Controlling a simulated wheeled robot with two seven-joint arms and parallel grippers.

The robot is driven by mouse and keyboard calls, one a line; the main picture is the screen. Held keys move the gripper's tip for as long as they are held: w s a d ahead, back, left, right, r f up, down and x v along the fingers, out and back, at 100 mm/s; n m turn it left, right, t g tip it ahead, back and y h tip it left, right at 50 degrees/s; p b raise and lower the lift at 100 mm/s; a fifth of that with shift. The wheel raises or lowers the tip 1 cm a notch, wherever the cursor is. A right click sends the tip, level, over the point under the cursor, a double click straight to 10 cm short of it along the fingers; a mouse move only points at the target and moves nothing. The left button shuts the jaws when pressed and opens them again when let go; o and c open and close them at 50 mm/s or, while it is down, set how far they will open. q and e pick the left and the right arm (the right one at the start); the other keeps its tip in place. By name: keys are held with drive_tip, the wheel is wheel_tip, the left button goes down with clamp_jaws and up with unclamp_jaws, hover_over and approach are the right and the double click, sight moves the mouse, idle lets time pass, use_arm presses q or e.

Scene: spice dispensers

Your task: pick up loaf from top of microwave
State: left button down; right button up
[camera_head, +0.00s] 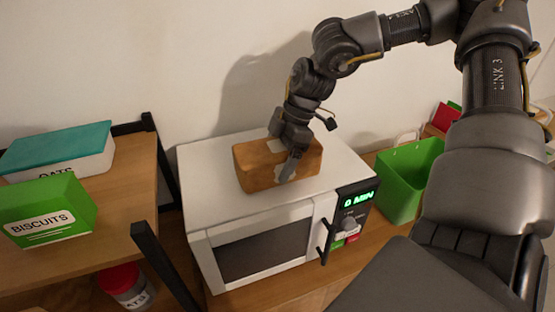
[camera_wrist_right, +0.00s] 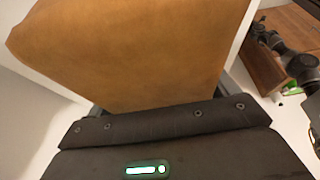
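The brown loaf (camera_head: 252,166) lies on top of the white microwave (camera_head: 205,190), towards the back. My right gripper (camera_head: 287,168) reaches down over the right part of the loaf, with one finger in front of its near side. In the right wrist view the loaf (camera_wrist_right: 130,50) fills much of the upper picture, close to the gripper (camera_wrist_right: 165,105), with a finger edge at each side. Whether the fingers press on the loaf cannot be told. The far finger is mostly hidden in the head view. My left gripper cannot be made out.
A shelf at left holds a green biscuits box (camera_head: 48,212) and a teal-lidded oats container (camera_head: 60,152); a red-lidded jar (camera_head: 125,284) stands below. Black shelf posts (camera_head: 165,265) stand beside the microwave. A green bag (camera_head: 405,180) stands to its right. The wall is close behind.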

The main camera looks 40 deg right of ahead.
drive_tip(key=c, duration=0.7)
drive_tip(key=shift+o, duration=0.2)
drive_tip(key=shift+w+r, duration=0.1)
drive_tip(key=shift+r, duration=0.05)
drive_tip(key=shift+r, duration=0.35)
wheel_tip(320, 180, up, 8)
drive_tip(key=b, duration=0.2)
drive_tip(key=shift+r+b, duration=0.2)
drive_tip(key=shift+b, duration=0.15)
drive_tip(key=shift+r, duration=0.35)
